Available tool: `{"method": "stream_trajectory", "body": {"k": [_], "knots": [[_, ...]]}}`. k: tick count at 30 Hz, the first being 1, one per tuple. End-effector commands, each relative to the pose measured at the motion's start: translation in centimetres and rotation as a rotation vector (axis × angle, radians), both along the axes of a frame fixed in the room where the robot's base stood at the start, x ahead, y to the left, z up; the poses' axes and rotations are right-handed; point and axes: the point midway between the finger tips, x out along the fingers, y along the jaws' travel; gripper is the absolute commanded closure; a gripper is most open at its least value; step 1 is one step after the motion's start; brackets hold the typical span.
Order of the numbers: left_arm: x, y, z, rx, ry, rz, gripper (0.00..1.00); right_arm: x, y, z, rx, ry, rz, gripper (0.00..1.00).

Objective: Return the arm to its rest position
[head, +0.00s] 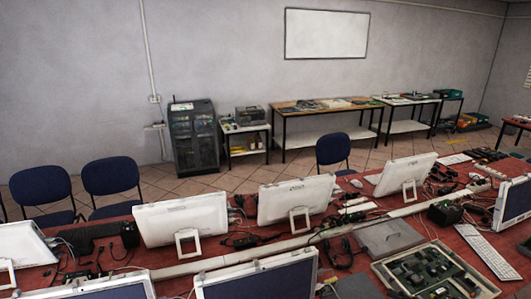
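Neither of my grippers nor my arms shows in the head view. A red table (269,243) in the foreground carries several white monitors, one of them a white monitor (180,218) left of centre. Dark cables (345,252) lie in loose tangles on the table between the monitors. Whether anything is held cannot be seen.
A tray of circuit boards (433,270) and a white keyboard (490,252) lie at the front right. Blue chairs (111,175) stand behind the table. A dark cabinet (194,138) and a workbench (318,107) stand along the back wall. Tiled floor (260,170) lies clear between.

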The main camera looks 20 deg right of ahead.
Motion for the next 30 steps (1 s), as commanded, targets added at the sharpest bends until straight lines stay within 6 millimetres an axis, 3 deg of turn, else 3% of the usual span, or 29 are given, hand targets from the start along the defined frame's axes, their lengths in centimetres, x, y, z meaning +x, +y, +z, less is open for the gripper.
{"method": "stream_trajectory", "body": {"k": [4, 8, 21, 26, 30], "knots": [[-0.5, 0.0, 0.0, 0.001, 0.006, 0.001, 0.54, 0.5, -0.4, 0.3, 0.021, -0.02, -0.056, 0.67], [0.4, 0.0, 0.0, 0.001, -0.004, -0.002, 0.54, 1.3, -0.7, 0.6, 0.048, -0.039, -0.112, 0.67], [0.1, 0.0, 0.0, 0.001, 0.0, -0.001, 0.54, 6.3, -2.0, 1.3, 0.279, -0.101, -0.447, 0.67], [-0.2, 0.1, 0.0, 0.0, 0.003, 0.0, 0.54, 7.5, -2.8, -0.7, 0.464, -0.064, -0.66, 0.67], [-0.3, 0.1, 0.0, 0.001, 0.004, 0.0, 0.54, 7.4, -2.7, -4.2, 0.631, 0.029, -0.842, 0.67]]}}
